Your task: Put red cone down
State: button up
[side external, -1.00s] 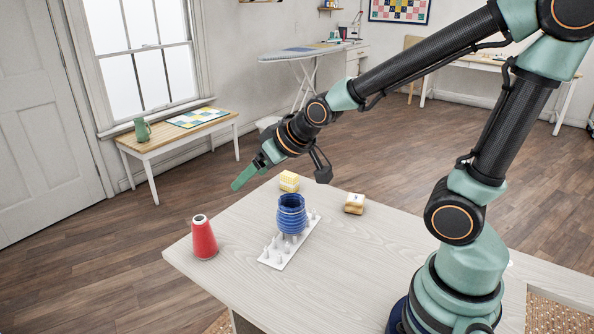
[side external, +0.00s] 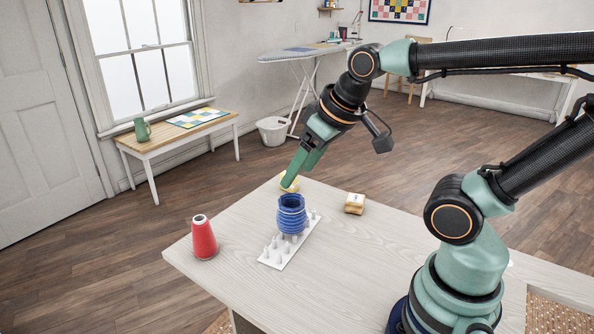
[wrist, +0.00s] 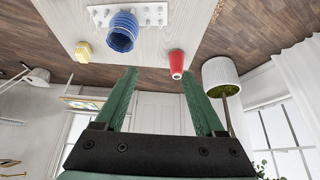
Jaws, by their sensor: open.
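The red cone (side external: 203,239) stands upright on the table near its left corner, with nothing holding it. It also shows in the wrist view (wrist: 177,64), upper right of centre. My gripper (side external: 297,174) is in the air above the far part of the table, pointing down and to the left, well apart from the cone. In the wrist view its two green fingers (wrist: 159,85) are spread wide with nothing between them.
A blue ribbed spool (side external: 291,214) stands on a white pegged rack (side external: 278,257) mid-table. The table (side external: 330,265) is bare at the front.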

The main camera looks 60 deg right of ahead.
jog(key=w+a+f+n+t, duration=0.1)
jog(key=w+f+t, duration=0.2)
jog(key=w+f, duration=0.35)
jog(key=w+a+f+t, duration=0.2)
jog(key=w+f, duration=0.1)
jog(key=w, duration=0.7)
jog(key=n+t+y, duration=0.1)
jog(key=t, duration=0.2)
send_near(198, 219)
jog(key=w+d, duration=0.2)
jog(key=w, duration=0.1)
jog(key=s+a+f+t+y, duration=0.1)
jog(key=s+f+t, duration=0.2)
jog(key=s, duration=0.1)
jog(key=shift+n, duration=0.4)
jog(key=shift+w+a+f, duration=0.1)
jog(key=shift+w+a, duration=0.25)
jog(key=shift+w, duration=1.7)
jog(key=shift+w+a+f, duration=0.1)
jog(key=shift+w+a, duration=0.2)
jog(key=shift+w, duration=1.7)
jog(key=shift+w+a+f, duration=0.1)
jog(key=shift+w+a, duration=0.25)
jog(key=shift+w, duration=1.7)
grip_shut()
